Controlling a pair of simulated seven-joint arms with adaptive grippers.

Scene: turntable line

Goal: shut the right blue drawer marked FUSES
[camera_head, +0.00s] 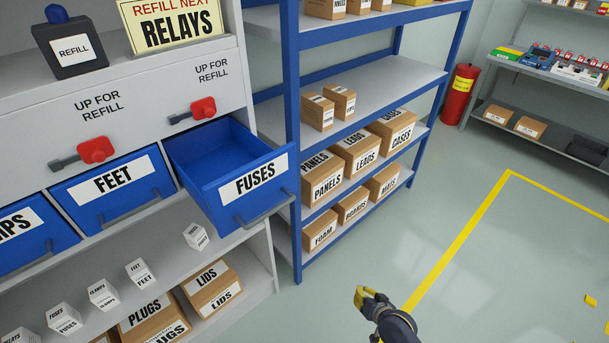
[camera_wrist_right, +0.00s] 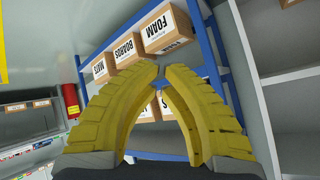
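The blue FUSES drawer (camera_head: 222,170) is pulled well out of the grey cabinet, at the right end of its row. Its white FUSES label (camera_head: 254,179) and grey bar handle (camera_head: 264,207) face outward, and the visible inside looks empty. My right gripper (camera_head: 361,294) is in the lower middle of the head view, to the right of and below the drawer, apart from it. In the right wrist view its yellow fingers (camera_wrist_right: 163,70) meet or nearly meet at the tips, with nothing between them. The drawer does not show clearly there. My left gripper is out of view.
The FEET drawer (camera_head: 113,184) beside it is shut. Red-handled latches (camera_head: 97,150) sit above the drawers. A blue-framed shelf (camera_head: 291,130) with cartons stands just right of the open drawer. Small white boxes (camera_head: 196,237) stand on the shelf below. Floor around my right gripper is clear.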

